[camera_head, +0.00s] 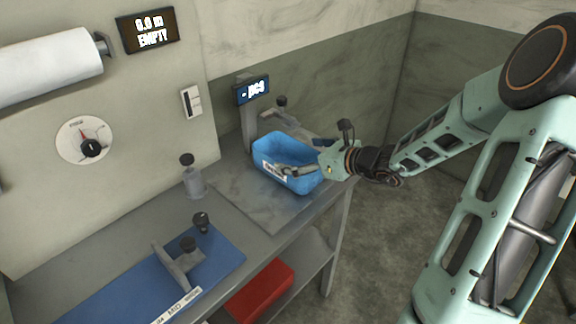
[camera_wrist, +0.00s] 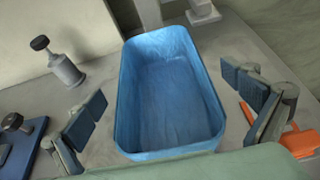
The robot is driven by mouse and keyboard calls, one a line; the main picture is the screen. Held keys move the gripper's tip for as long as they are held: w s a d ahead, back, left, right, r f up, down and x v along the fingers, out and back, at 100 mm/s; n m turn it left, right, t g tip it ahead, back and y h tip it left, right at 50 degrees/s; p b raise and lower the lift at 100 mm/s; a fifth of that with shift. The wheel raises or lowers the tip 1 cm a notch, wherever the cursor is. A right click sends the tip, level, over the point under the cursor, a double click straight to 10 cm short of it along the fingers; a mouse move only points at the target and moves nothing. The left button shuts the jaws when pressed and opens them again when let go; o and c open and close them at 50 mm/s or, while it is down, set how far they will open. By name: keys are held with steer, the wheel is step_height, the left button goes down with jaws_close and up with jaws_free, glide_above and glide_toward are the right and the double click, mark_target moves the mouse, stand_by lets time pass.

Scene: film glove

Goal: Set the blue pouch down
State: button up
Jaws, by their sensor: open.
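A blue open-topped bin (camera_head: 269,149) with a white label stands upright on a grey plate on the bench, and I see no separate pouch. In the wrist view the bin (camera_wrist: 170,90) looks empty inside. My gripper (camera_head: 300,158) is at the bin's right end. In the wrist view my gripper (camera_wrist: 168,97) is open, with one finger on each side of the bin and a visible gap to both walls.
A display on a post (camera_head: 252,90) stands behind the bin. A knobbed grey weight (camera_head: 194,180) stands to its left. A blue mat (camera_head: 130,290) with knobbed pieces lies nearer on the bench. A red bin (camera_head: 262,290) sits on the lower shelf. An orange object (camera_wrist: 299,141) lies by the right finger.

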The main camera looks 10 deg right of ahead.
steer(key=x, duration=0.3)
steer(key=shift+w+a+f, duration=0.15)
steer(key=shift+w+a, duration=0.1)
steer(key=shift+w, duration=0.1)
steer(key=c, duration=1.1)
